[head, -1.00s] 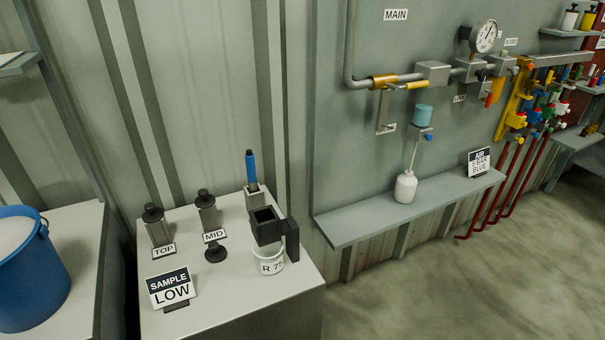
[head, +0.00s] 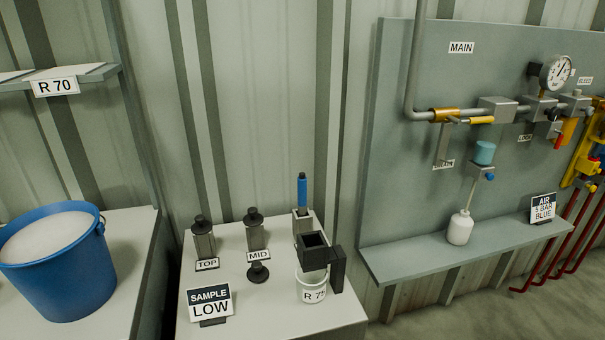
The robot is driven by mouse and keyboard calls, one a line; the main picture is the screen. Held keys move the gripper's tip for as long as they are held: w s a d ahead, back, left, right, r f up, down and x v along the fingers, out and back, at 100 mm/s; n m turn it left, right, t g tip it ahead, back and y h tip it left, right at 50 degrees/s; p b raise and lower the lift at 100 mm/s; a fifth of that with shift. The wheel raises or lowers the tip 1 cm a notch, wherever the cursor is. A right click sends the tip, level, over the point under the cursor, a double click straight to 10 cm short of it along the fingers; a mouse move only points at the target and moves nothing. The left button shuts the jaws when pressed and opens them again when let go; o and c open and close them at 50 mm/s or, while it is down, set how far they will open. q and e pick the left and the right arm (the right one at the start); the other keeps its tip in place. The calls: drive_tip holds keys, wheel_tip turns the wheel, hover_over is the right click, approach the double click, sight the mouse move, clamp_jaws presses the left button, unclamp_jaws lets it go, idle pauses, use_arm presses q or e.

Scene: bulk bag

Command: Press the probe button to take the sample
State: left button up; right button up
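Neither of my grippers is in the head view. A black square holder with a side handle (head: 314,254) sits over a white cup marked R 75 (head: 311,289). A blue pen-like stick (head: 302,190) stands upright in a grey block behind it. A sign (head: 210,302) reads SAMPLE LOW. I cannot tell which part is the probe button.
A blue bucket of white material (head: 62,275) stands on a surface at left, below a shelf labelled R 70 (head: 55,86). To the right, a wall panel carries pipes and a gauge (head: 557,72); a ledge (head: 420,262) holds a white bottle (head: 460,228) and an AIR sign (head: 543,207).

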use_arm(q)
clamp_jaws()
idle(1.5)
